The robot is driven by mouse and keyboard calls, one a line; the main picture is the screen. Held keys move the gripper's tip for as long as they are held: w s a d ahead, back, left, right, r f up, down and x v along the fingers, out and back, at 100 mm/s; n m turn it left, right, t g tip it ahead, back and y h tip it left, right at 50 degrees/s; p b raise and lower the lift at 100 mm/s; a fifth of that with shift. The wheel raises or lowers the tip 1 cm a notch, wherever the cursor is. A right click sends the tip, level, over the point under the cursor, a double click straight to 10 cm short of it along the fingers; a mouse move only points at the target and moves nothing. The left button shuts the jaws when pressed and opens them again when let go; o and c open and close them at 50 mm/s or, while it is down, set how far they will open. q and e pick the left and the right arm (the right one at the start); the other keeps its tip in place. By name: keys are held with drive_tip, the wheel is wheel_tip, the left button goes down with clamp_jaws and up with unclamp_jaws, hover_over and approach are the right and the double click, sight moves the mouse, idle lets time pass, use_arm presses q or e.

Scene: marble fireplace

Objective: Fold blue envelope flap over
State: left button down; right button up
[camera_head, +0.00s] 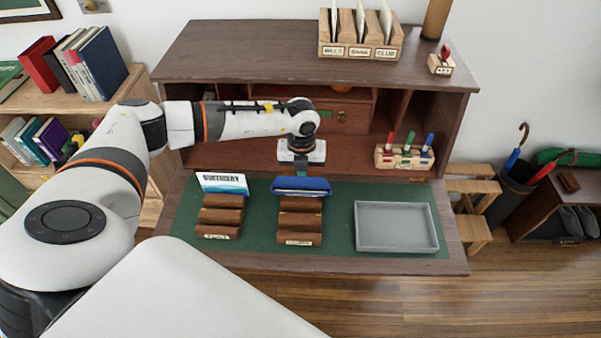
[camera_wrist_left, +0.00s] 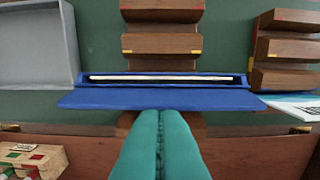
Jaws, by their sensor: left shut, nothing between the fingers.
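The blue envelope (camera_head: 302,187) stands in the back of the middle wooden stepped rack (camera_head: 300,222) on the desk. In the left wrist view its mouth (camera_wrist_left: 110,81) is open, with the edge of a white card (camera_wrist_left: 165,77) inside. Its blue flap (camera_wrist_left: 100,99) sticks out from the mouth toward my left gripper, not folded over. My left gripper (camera_head: 297,166) is just behind the envelope. Its teal fingers (camera_wrist_left: 161,114) are shut and empty, with tips at the flap's outer edge; I cannot tell whether they touch it. My right gripper is not in view.
A second rack (camera_head: 219,216) with a white and blue card (camera_head: 224,183) stands to the left. A grey tray (camera_head: 396,227) lies to the right. A marker holder (camera_head: 404,157) stands at the back right. The desk's raised back and shelf are behind my gripper.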

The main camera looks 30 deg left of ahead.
sight(300, 188)
use_arm(q)
drive_tip(key=shift+s+d+f, duration=0.2)
drive_tip(key=shift+s+f, duration=0.25)
drive_tip(key=shift+s+d+f, duration=0.2)
drive_tip(key=shift+s+f, duration=0.25)
drive_tip(key=shift+s+d+f+b, duration=0.25)
drive_tip(key=shift+s+d+b, duration=0.1)
drive_tip(key=shift+s, duration=0.2)
drive_tip(key=shift+s+r+p, duration=0.1)
drive_tip(key=shift+r+p, duration=0.2)
drive_tip(key=shift+p, duration=0.25)
drive_tip(key=shift+w+a+r+p, duration=0.1)
drive_tip(key=shift+w+r+p, duration=0.2)
drive_tip(key=shift+r+p, duration=0.2)
drive_tip(key=shift+r, duration=0.3)
drive_tip(key=shift+s+r+p, duration=0.15)
drive_tip(key=shift+r+p, duration=0.35)
drive_tip(key=shift+r, duration=0.05)
drive_tip(key=shift+s+r+p, duration=0.15)
drive_tip(key=shift+r+p, duration=0.3)
drive_tip(key=shift+r, duration=0.05)
drive_tip(key=shift+r+p, duration=0.4)
drive_tip(key=shift+r, duration=0.1)
drive_tip(key=shift+d, duration=0.2)
